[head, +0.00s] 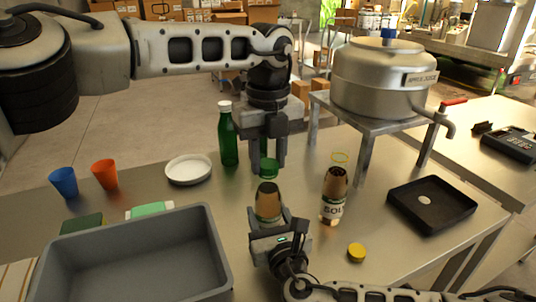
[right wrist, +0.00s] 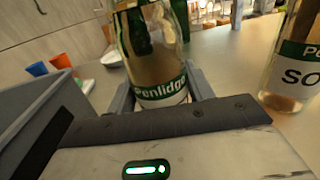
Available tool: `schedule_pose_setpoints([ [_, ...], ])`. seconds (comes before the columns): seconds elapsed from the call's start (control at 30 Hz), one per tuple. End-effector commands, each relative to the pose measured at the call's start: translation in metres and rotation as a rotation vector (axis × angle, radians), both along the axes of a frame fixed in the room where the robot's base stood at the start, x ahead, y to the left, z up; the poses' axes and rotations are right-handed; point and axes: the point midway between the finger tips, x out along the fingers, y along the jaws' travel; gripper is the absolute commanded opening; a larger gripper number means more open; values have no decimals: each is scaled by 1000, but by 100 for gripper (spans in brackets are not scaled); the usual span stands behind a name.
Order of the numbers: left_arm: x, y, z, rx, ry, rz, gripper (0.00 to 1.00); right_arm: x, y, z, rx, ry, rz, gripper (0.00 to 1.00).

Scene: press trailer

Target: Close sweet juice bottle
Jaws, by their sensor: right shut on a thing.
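The sweet juice bottle (head: 268,203), with brown contents and a green-and-white label, stands upright in front of me. Its label (right wrist: 160,90) faces the right wrist view. My right gripper (head: 280,232) is shut on the bottle's lower part; its fingers (right wrist: 160,98) show on both sides. I cannot tell whether those fingers press on the cap, or whether the cap touches the neck.
An uncapped bottle marked "SOU" (head: 333,203) stands to the right, a yellow cap (head: 356,253) near it. A green bottle (head: 228,140), white plate (head: 188,169), cups, grey bin (head: 215,255), black tray (head: 432,203) and steel tank (head: 385,80) stand around.

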Motion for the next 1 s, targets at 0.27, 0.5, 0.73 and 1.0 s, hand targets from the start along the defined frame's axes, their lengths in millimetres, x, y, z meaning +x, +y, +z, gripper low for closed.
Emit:
schedule_pose_setpoints([
  [0.27, 0, 0, 0, -1, 2, -67, 6, 0, 0, -1, 0, 3, -1, 0],
  [0.5, 0, 0, -1, -3, 4, -622, 6, 0, -1, -1, 0, 3, -1, 0],
  [0.73, 0, 0, -2, -2, 2, -1246, 6, 0, -1, -1, 0, 3, -1, 0],
  [1.0, 0, 0, -1, -1, 1, -1846, 6, 0, -1, -1, 0, 3, -1, 0],
])
